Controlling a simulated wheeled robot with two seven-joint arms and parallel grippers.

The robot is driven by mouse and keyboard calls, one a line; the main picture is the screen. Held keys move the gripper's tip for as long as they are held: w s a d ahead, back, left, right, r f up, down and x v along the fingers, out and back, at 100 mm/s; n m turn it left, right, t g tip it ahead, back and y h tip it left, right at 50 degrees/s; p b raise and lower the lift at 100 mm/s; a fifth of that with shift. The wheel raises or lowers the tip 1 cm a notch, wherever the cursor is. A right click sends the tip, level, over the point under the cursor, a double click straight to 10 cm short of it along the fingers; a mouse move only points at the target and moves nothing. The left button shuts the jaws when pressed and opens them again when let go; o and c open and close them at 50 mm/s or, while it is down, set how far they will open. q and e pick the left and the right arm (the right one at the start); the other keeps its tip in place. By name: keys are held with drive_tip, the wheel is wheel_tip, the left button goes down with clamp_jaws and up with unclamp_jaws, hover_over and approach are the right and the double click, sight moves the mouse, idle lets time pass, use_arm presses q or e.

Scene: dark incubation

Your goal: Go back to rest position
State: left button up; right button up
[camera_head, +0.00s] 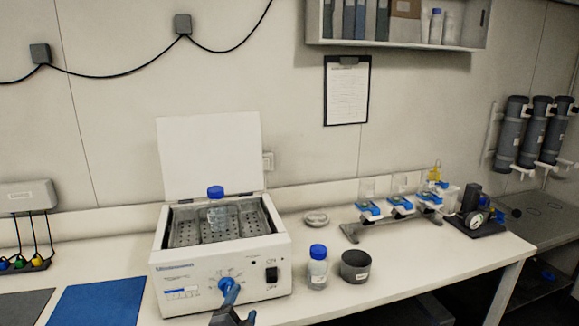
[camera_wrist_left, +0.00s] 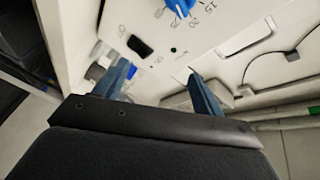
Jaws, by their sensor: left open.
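My left gripper (camera_head: 240,306) is at the bottom of the head view, in front of the white bath-like device (camera_head: 165,255). Its two blue fingers are apart, with nothing between them in the left wrist view (camera_wrist_left: 162,86). The device's blue dial knob (camera_head: 225,284) is just behind one finger in the head view. In the left wrist view the knob (camera_wrist_left: 180,5) shows at the top edge, apart from the fingers. A black switch (camera_head: 271,274) is right of the knob. My right gripper is not in view.
The device's lid (camera_head: 210,155) stands open; a blue-capped bottle (camera_head: 217,212) stands inside. Another blue-capped bottle (camera_head: 318,267) and a dark round container (camera_head: 355,266) stand to the right. A blue mat (camera_head: 98,303) lies left. A rack with blue parts (camera_head: 400,207) is farther back.

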use_arm(q)
drive_tip(key=s+a+f+n+g+y, duration=0.1)
drive_tip(key=s+a+f+n+g, duration=0.3)
drive_tip(key=s+f, duration=0.5)
drive_tip(key=s+a+f+n+g+y, duration=0.1)
drive_tip(key=s+a+f+n+g, duration=0.35)
drive_tip(key=s, duration=0.75)
drive_tip(key=s+a+f+n+g+y, duration=0.1)
drive_tip(key=s+a+f+n+g, duration=0.1)
drive_tip(key=s+f+n+g, duration=0.55)
wheel_tip(320, 180, down, 25)
drive_tip(key=s+d+m+t, duration=0.1)
drive_tip(key=d+m, duration=0.1)
drive_tip(key=m, duration=0.1)
drive_tip(key=s+f, duration=0.4)
drive_tip(key=f, duration=0.7)
drive_tip(key=s+f, duration=0.3)
drive_tip(key=f, duration=0.8)
drive_tip(key=shift+s+d+f+m+g+h, duration=0.15)
drive_tip(key=shift+s+d+m+g+h, duration=0.15)
drive_tip(key=shift+s+d+h, duration=0.1)
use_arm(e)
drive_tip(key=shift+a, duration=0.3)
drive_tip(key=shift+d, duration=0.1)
